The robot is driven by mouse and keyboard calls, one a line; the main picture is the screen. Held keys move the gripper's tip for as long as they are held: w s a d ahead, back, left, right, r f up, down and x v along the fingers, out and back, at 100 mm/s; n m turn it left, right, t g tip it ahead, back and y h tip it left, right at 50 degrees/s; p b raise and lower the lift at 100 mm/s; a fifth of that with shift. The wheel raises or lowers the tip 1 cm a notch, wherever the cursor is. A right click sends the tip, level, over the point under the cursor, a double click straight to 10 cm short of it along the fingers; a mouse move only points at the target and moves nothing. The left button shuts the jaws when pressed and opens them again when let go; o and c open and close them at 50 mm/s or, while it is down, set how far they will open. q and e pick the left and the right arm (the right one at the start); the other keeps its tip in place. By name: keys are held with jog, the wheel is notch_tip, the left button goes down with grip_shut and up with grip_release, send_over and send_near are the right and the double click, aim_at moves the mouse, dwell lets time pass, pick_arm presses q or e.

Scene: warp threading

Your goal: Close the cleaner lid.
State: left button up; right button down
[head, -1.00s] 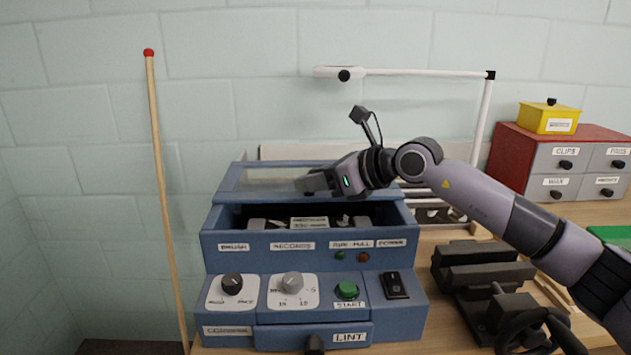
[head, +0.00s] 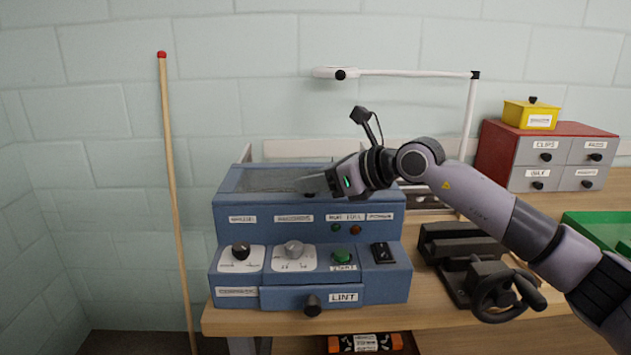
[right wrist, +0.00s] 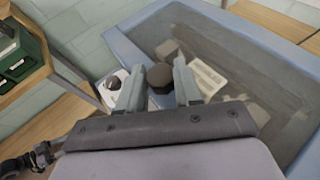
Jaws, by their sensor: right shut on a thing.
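The blue cleaner (head: 225,222) stands on the bench in the head view. Its lid (head: 225,181), a blue frame with a see-through pane, lies over the top opening, and no gap shows at the front edge. In the right wrist view, the lid's pane (right wrist: 225,60) shows the pale parts inside. My right gripper (head: 318,191) is at the lid's front edge. In the right wrist view its fingers (right wrist: 158,88) are on either side of the dark lid knob (right wrist: 160,74), shut on it. My left gripper is not in view.
A dark vise (head: 470,262) stands right of the cleaner. A drawer cabinet (head: 500,150) with a yellow box (head: 530,115) is at the back right. A white lamp arm (head: 410,72) rises behind. A red-tipped pole (head: 169,150) leans at the left.

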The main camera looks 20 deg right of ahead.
jog(key=shift+s+a+f, duration=0.1)
jog(key=shift+a+f, duration=0.05)
jog(key=shift+f, duration=0.05)
jog(key=c, duration=1.1)
grip_release()
jog(key=o, duration=0.3)
jog(key=shift+s+r, duration=0.1)
jog(key=shift+s, duration=0.05)
jog(key=shift+o, duration=0.2)
jog(key=shift+s+d+r, duration=0.1)
jog(key=shift+d, duration=0.15)
jog(key=b+v, duration=0.1)
jog(key=v, duration=0.5)
jog(key=shift+s+d+r, duration=0.15)
jog(key=shift+s+r, duration=0.05)
jog(key=shift+s, duration=0.05)
